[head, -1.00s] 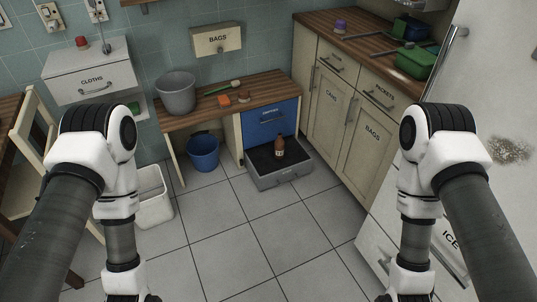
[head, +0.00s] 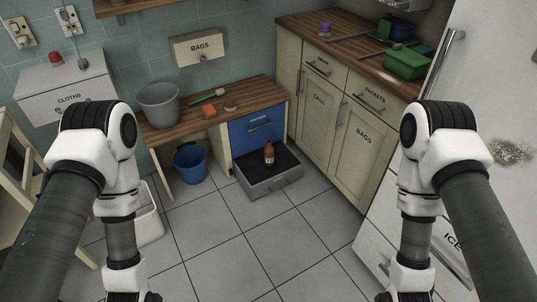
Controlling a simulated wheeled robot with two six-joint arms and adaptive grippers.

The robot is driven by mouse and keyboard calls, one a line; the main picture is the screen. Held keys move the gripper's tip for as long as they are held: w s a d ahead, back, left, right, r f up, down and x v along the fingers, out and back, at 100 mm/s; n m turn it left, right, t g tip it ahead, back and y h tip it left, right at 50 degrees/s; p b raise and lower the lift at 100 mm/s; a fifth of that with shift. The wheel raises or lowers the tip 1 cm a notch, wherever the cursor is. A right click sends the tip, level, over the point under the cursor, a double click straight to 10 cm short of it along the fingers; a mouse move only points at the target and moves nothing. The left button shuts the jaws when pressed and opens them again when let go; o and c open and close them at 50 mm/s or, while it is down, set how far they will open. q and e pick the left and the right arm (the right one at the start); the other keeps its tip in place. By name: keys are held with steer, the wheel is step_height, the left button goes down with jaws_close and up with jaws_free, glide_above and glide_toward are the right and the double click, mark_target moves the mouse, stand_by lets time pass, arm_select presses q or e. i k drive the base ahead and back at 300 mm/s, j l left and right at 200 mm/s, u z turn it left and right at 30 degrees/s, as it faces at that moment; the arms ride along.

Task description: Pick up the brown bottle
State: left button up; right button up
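The brown bottle (head: 269,154) stands upright in an open grey drawer (head: 272,186) near the floor, below a blue drawer front, in the middle of the head view. It has a pale label. My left gripper (head: 133,298) and my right gripper (head: 403,298) are cut off by the bottom edge of the picture, so their fingertips are hidden. Both are far from the bottle, on the near side of it, one to each side.
A blue bucket (head: 190,163) and a white bin (head: 149,215) stand on the floor to the left. Cupboards (head: 340,125) and a white fridge (head: 490,110) stand to the right. A grey pot (head: 158,104) sits on the wooden desk (head: 195,125). The tiled floor between is clear.

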mark_target(270, 151)
steer(key=i+j+z, duration=1.25)
steer(key=i+l, duration=0.1)
